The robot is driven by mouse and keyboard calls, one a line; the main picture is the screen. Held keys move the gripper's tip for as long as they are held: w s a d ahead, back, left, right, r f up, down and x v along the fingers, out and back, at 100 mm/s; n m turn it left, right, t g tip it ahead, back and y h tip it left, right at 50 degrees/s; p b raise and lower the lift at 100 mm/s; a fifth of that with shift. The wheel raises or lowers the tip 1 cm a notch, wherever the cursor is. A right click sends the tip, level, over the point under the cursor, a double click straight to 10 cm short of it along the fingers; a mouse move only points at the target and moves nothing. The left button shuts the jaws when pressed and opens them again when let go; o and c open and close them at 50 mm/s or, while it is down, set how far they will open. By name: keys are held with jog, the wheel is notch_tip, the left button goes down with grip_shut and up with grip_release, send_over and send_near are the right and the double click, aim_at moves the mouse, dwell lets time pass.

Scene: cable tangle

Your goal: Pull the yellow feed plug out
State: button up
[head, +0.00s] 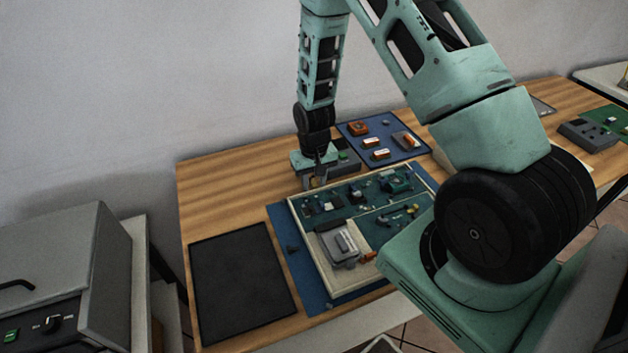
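My gripper (317,180) points down at the back left corner of the framed green circuit board (350,195). Its fingers are small and dark here, and I cannot tell whether they are open or shut or hold anything. I cannot make out the yellow feed plug for sure; the gripper and arm hide part of that corner. A small yellowish part (412,209) sits on the right part of the board. A grey box-shaped module (338,243) lies at the board's front left, with a small orange part (369,256) beside it.
A blue mat with orange and white parts (358,128) lies behind the board. A dark grey box (347,160) stands close to my gripper. A bare black mat (240,280) lies at left on the wooden table (215,190). My arm covers the right side.

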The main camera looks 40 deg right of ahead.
grip_shut()
jog(key=shift+w+d, duration=0.3)
jog(key=shift+w, duration=0.6)
jog(key=shift+o, duration=0.9)
grip_release()
notch_tip(320, 180, up, 18)
jog(key=b, duration=0.2)
jog(key=shift+f, duration=0.25)
